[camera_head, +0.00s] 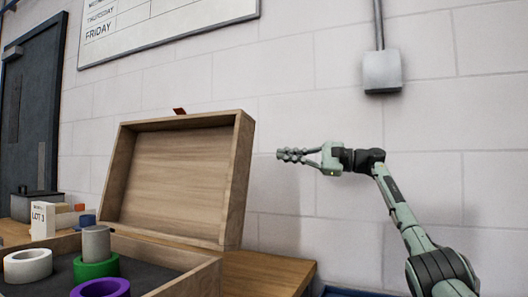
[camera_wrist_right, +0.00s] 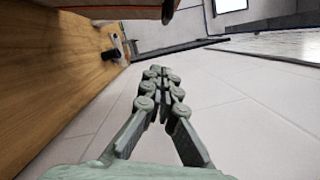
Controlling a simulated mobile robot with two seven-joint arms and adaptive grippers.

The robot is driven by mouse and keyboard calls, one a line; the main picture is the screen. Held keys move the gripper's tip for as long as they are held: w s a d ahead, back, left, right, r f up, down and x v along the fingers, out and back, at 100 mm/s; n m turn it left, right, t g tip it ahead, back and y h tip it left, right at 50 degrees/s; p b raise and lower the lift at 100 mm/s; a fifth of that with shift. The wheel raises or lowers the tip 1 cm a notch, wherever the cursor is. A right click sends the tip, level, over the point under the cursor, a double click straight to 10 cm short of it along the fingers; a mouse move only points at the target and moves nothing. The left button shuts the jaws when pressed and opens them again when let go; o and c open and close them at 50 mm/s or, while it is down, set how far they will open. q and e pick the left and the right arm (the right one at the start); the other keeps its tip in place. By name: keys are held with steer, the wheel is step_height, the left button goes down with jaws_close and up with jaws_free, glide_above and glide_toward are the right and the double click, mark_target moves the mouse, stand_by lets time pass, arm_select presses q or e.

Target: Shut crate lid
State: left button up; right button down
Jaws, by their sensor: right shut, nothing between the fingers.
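The wooden crate (camera_head: 205,283) stands open on the table at the lower left of the head view. Its lid (camera_head: 180,170) stands up at the back, leaning slightly, with its hollow inside facing me. A small red tab (camera_head: 179,111) sits on the lid's top edge. My right gripper (camera_head: 282,154) is to the right of the lid, apart from it, with its fingers pointing left. The gripper is shut and empty; its closed fingers (camera_wrist_right: 163,78) also show in the wrist view. My left gripper is out of view.
In the crate are a white roll (camera_head: 27,266), a grey roll (camera_head: 96,243), a green roll (camera_head: 97,268) and a purple roll (camera_head: 101,288). A LOT 3 card (camera_head: 43,220) stands behind at left. A grey wall box (camera_head: 381,71) hangs above my right arm.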

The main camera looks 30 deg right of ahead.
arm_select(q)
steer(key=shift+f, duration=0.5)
arm_select(e)
steer(key=w+a+r, duration=0.2)
steer(key=w+a, duration=0.3)
steer(key=a, duration=0.5)
steer(key=shift+w+r, duration=0.25)
steer(key=shift+r, duration=0.15)
